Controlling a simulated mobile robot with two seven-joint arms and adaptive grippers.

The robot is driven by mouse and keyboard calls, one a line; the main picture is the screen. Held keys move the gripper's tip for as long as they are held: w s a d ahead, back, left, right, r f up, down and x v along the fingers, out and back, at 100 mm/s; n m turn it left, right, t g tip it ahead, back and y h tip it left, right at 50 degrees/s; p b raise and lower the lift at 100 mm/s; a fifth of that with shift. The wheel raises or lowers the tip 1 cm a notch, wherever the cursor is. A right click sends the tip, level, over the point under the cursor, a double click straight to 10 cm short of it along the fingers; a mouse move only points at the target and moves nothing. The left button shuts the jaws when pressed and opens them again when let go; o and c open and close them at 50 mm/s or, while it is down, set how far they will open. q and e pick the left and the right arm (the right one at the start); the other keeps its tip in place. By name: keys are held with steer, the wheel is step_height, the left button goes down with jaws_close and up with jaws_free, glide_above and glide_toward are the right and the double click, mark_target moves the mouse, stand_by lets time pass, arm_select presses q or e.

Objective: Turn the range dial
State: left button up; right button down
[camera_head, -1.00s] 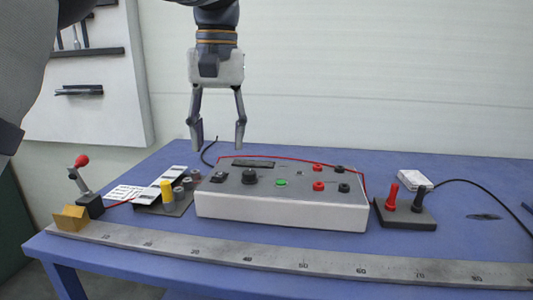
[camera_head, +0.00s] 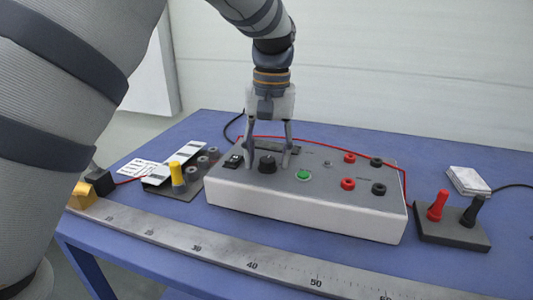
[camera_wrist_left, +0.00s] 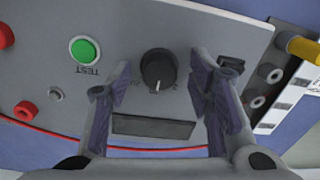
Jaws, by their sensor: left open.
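The range dial (camera_head: 267,164) is a round black knob with a white pointer line on the grey top of a white instrument box (camera_head: 300,214). In the left wrist view the dial (camera_wrist_left: 158,69) lies between and just beyond the fingertips. My left gripper (camera_head: 268,160) is open and points down over the box, with its fingers around or just behind the dial; it also shows in the left wrist view (camera_wrist_left: 157,85). I cannot tell whether a finger touches the dial. My right gripper is not in view.
A green button (camera_head: 303,175) sits right of the dial and a black rocker switch (camera_head: 233,161) left of it. Red and black sockets are farther right. A red wire runs behind the box. A base with red and black probes (camera_head: 453,238) stands at right; a ruler (camera_head: 220,256) lies in front.

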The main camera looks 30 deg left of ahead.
arm_select(q)
steer(key=shift+w+f, duration=0.1)
steer(key=shift+f, duration=0.05)
jaws_close()
steer(key=shift+m, duration=0.3)
steer(key=m, duration=0.4)
steer(key=shift+m, duration=2.1)
